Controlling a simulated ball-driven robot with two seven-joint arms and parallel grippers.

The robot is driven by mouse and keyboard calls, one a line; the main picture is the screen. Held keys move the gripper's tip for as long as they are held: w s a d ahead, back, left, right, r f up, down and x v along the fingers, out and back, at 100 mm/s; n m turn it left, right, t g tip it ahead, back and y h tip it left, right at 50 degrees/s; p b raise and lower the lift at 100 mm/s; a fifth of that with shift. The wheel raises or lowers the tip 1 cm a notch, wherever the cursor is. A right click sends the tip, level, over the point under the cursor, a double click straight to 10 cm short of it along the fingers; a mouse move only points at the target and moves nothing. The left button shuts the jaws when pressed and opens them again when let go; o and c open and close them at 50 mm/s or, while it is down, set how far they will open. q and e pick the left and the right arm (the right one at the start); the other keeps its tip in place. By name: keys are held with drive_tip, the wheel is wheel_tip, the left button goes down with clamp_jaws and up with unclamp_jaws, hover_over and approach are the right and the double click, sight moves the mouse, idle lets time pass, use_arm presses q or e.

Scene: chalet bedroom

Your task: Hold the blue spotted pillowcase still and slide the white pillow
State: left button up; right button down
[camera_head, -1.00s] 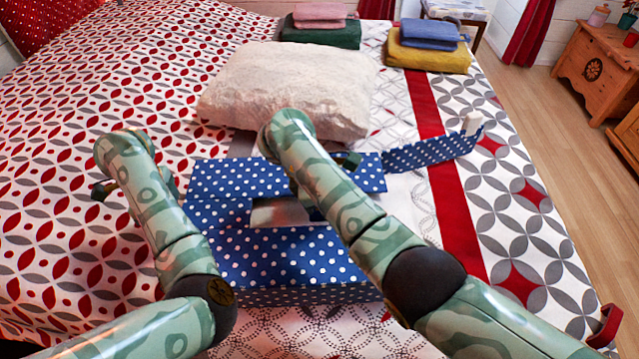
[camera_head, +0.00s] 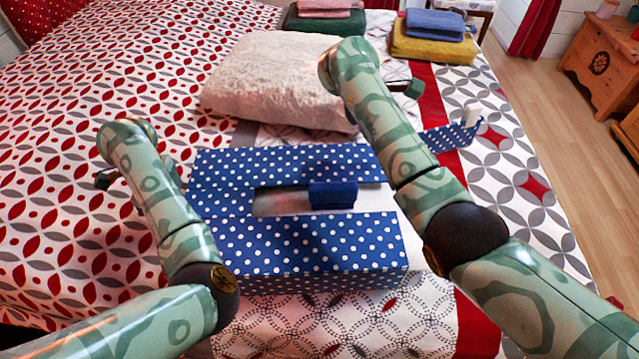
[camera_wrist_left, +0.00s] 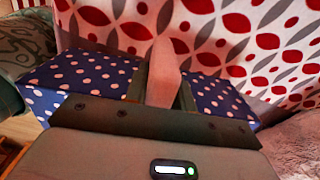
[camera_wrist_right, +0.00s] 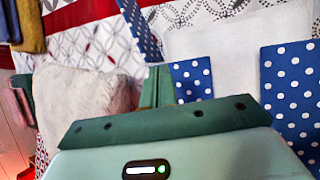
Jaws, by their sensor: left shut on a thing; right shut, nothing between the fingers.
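My left gripper (camera_wrist_left: 163,75) is shut on a pale tab at the pillowcase's left side. My right gripper (camera_wrist_right: 158,85) is shut and empty, right of the pillow; my right arm hides part of the pillow's right side.
Folded pink and green towels (camera_head: 325,22) and blue and yellow towels (camera_head: 435,35) lie at the bed's far end. A wooden chest (camera_head: 600,65) stands beyond the right bed edge. The patterned cover (camera_head: 70,190) at left is clear.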

drive_tip(key=w+d+r+n+t+y, duration=0.1)
drive_tip(key=w+d+r+n+t, duration=0.65)
drive_tip(key=r+t, duration=0.2)
drive_tip(key=w+d+r+n+t+y, duration=0.1)
drive_tip(key=w+d+r+n+t, duration=0.6)
drive_tip(key=r, duration=0.3)
drive_tip(key=s+a+f+n+g+y, duration=0.2)
drive_tip(key=s+f+n+g+y, duration=0.25)
drive_tip(key=f+n+y, duration=0.35)
drive_tip(key=s+a+f+n+g+y, duration=0.25)
drive_tip(key=f+n+g+y, duration=0.35)
drive_tip(key=n, duration=0.4)
drive_tip(key=s+d+f+n+g+h, duration=0.4)
drive_tip(key=s+d+f+g+h, duration=0.5)
drive_tip(key=s+f, duration=0.5)
drive_tip(key=shift+g+y, duration=0.7)
drive_tip(key=x, duration=0.8)
drive_tip(key=shift+s+f, duration=0.15)
drive_tip(key=shift+s, duration=0.25)
drive_tip(key=a, duration=0.3)
drive_tip(key=shift+s+a, duration=0.15)
drive_tip(key=shift+a, duration=0.35)
